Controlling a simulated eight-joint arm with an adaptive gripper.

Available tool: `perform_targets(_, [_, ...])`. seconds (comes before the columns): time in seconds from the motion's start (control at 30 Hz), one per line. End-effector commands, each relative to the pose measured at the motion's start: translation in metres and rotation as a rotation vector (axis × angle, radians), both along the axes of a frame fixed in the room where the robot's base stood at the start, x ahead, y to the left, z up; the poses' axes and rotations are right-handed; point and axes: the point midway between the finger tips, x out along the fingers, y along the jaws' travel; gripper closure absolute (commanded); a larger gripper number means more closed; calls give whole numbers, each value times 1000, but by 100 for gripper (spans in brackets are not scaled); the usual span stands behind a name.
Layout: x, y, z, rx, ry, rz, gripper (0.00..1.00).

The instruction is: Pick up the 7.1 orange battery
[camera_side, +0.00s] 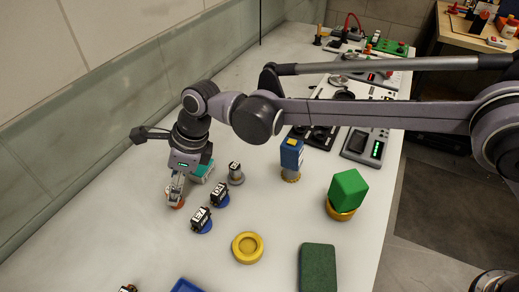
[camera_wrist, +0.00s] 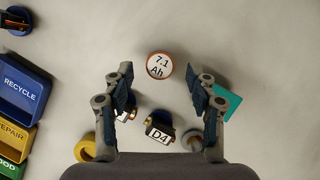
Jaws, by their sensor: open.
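The orange battery (camera_wrist: 160,65) stands upright on the bench in the wrist view, its round white top reading "7.1 Ah" inside an orange rim. In the side view its orange body (camera_side: 175,201) shows low under my gripper, partly hidden by the fingers. My gripper (camera_wrist: 160,77) is open, with one finger on each side of the battery's line and clear gaps to it. In the wrist view the battery lies just beyond and between the fingertips. In the side view my gripper (camera_side: 177,188) points down at the battery; whether it touches is unclear.
Black labelled blocks on blue discs (camera_side: 201,219) stand close by; one reads "D4" (camera_wrist: 159,131). A teal object (camera_wrist: 226,101) lies beside the right finger. A grey cylinder (camera_side: 236,174) and yellow ring (camera_side: 248,247) are nearby. Labelled bins (camera_wrist: 22,85) line the wrist view's left.

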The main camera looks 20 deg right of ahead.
Motion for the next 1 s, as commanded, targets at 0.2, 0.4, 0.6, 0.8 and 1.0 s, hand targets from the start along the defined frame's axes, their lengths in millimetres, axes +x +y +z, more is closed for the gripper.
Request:
perform_targets(0.2, [2,11,-28,0,-1,0,43])
perform_targets(0.4, [3,14,-36,0,-1,0,43])
perform_targets(0.6, [3,14,-36,0,-1,0,54])
perform_targets(0.8, [3,14,-36,0,0,0,100])
perform_targets(1.0, [3,14,-36,1,0,0,100])
